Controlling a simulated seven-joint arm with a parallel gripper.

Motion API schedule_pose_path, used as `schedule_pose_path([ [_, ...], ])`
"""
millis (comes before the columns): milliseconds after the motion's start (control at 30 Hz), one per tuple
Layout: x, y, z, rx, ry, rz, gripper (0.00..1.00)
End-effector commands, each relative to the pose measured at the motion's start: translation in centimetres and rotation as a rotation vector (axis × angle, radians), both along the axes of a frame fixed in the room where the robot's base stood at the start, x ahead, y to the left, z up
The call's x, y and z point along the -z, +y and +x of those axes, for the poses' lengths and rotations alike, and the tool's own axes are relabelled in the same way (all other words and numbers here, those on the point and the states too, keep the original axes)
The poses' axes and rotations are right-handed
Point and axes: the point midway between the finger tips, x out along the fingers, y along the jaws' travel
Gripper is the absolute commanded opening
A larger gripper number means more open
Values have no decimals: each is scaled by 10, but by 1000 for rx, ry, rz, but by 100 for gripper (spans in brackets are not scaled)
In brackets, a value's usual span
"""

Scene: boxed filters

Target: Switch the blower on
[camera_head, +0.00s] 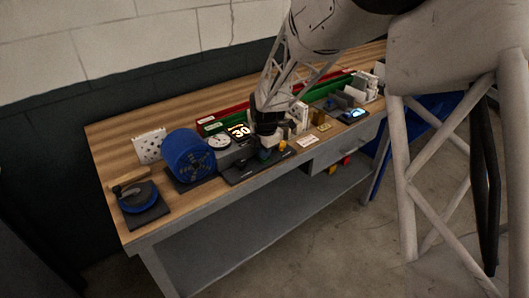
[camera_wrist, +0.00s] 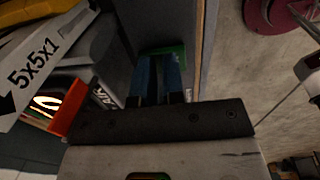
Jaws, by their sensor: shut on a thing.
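The blower appears to be the blue drum with a round grille (camera_head: 190,156), on a dark base at the left-middle of the bench. My gripper (camera_head: 264,156) is to its right, low over a dark flat panel (camera_head: 240,175) near the bench's front edge. In the wrist view my gripper's blue fingers (camera_wrist: 160,72) are close together, with a small green piece (camera_wrist: 178,50) at their tips. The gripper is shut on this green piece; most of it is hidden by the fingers. I cannot tell whether it is the blower's switch.
A display reading 30 (camera_head: 239,132) and a round dial (camera_head: 219,142) stand behind the panel. A yellow-orange piece (camera_head: 284,144) is just right of my gripper. A blue round thing on a dark plate (camera_head: 139,197) is at the left end. Boxes and a small screen (camera_head: 354,114) are to the right.

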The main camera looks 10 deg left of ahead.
Motion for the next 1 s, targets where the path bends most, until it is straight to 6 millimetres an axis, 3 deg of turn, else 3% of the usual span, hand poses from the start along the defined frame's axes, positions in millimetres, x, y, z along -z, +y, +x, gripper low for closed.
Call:
schedule_pose_path([
  [33, 9, 1, -3, -2, 11, -3, 0],
  [467, 2, 1, -4, -3, 10, -2, 0],
  [667, -21, -1, -3, -1, 4, 0, 0],
  [1000, -79, -6, -6, 1, -2, 2, 0],
])
